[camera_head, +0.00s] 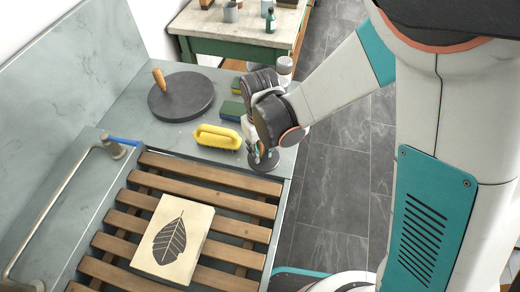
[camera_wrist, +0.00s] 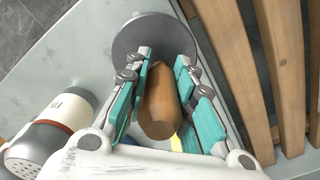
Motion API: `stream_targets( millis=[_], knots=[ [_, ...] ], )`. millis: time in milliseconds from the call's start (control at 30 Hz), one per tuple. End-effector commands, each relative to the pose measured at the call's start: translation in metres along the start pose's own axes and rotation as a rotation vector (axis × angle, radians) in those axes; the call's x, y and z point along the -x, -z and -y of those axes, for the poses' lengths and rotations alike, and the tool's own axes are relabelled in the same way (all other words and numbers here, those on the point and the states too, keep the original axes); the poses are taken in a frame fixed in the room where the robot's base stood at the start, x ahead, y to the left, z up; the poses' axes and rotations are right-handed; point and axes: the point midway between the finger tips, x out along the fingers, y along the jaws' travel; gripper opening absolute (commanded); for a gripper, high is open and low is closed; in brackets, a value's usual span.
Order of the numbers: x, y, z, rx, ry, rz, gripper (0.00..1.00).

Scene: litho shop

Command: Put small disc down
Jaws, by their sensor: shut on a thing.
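The small disc (camera_head: 265,162) is a dark grey round plate with a brown wooden handle. It is at the right front of the grey-green counter, beside the slatted rack; in the head view I cannot tell whether its underside touches the counter. In the wrist view the disc (camera_wrist: 150,30) lies beyond my fingertips, with its handle (camera_wrist: 162,100) between the teal pads. My gripper (camera_head: 260,150) is shut on this handle, seen also in the wrist view (camera_wrist: 163,72). The handle is mostly hidden by my gripper in the head view.
A larger disc (camera_head: 181,97) with a wooden handle lies behind left. A yellow-handled tool (camera_head: 217,137) and dark green blocks (camera_head: 232,111) are close left. A labelled container (camera_wrist: 60,125) stands beside my gripper. The wooden rack (camera_head: 222,203) holds a leaf-printed block (camera_head: 172,240).

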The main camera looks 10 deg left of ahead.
Motion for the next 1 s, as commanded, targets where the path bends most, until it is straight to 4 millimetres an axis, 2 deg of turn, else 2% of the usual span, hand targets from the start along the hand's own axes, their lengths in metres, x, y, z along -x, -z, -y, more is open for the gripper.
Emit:
stream_targets(
  millis=[200, 233, 300, 333, 733, 867, 1000],
  knots=[
    [-0.003, 0.000, 0.000, 0.000, 0.000, 0.000, 0.00],
    [-0.003, 0.000, 0.000, 0.000, 0.000, 0.000, 0.25],
    [-0.002, 0.000, 0.000, 0.000, 0.000, 0.000, 0.41],
    [-0.002, 0.000, 0.000, 0.000, 0.000, 0.000, 0.43],
    [0.002, 0.000, 0.000, 0.000, 0.000, 0.000, 0.43],
    [0.020, 0.000, 0.000, 0.000, 0.000, 0.000, 0.43],
    [0.050, -0.001, 0.000, 0.000, 0.000, 0.000, 0.43]
  ],
)
